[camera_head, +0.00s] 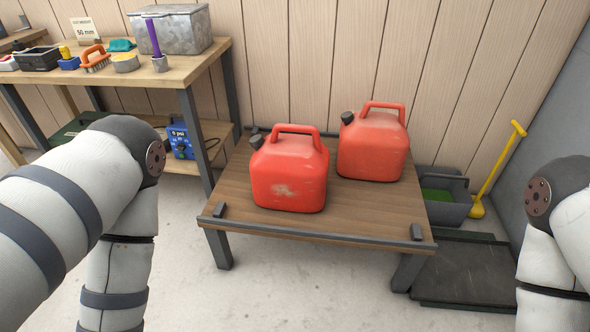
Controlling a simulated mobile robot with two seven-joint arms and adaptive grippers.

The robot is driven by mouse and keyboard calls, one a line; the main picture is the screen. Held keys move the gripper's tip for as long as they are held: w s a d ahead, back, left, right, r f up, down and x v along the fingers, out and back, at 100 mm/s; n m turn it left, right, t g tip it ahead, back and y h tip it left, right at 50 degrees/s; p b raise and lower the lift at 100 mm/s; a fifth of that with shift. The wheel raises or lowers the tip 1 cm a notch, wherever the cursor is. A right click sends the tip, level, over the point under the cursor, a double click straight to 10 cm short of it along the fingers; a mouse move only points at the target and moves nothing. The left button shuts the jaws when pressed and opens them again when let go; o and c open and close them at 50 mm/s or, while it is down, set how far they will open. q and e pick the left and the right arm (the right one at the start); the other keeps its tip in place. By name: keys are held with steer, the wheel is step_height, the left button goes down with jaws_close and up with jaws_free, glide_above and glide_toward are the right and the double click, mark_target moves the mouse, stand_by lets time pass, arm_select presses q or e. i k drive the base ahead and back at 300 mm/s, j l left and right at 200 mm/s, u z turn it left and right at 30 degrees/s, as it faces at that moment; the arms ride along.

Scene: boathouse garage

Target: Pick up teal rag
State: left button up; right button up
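A small teal cloth, likely the teal rag (122,45), lies crumpled on the wooden workbench (180,74) at the upper left. It is behind the orange-handled brush and a round tin, left of the grey metal box. My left arm comes in from the left and my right arm shows at the right edge. Both arms bend down out of the picture, so neither gripper is in view. Nothing is seen touching the rag.
Two red fuel cans (289,172) (372,143) stand on a low wooden table (340,208) in the middle. The bench also holds a metal box (170,30), an orange brush (95,58), a tin (125,63) and a purple-handled tool (154,40). A blue device (180,138) sits below.

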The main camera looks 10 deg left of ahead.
mark_target(120, 45)
steer(key=u, duration=1.3)
steer(key=i+j+z, duration=0.85)
steer(key=j, duration=0.3)
steer(key=i+j+z, duration=0.1)
steer(key=j+z, duration=0.2)
steer(key=j, duration=0.15)
steer(key=i+j+z, duration=0.1)
steer(key=j+z, duration=0.2)
steer(key=j, duration=0.2)
steer(key=j+z, duration=0.3)
steer(key=j, duration=0.25)
steer(key=j+z, duration=0.3)
steer(key=j, duration=0.25)
steer(key=i, duration=0.05)
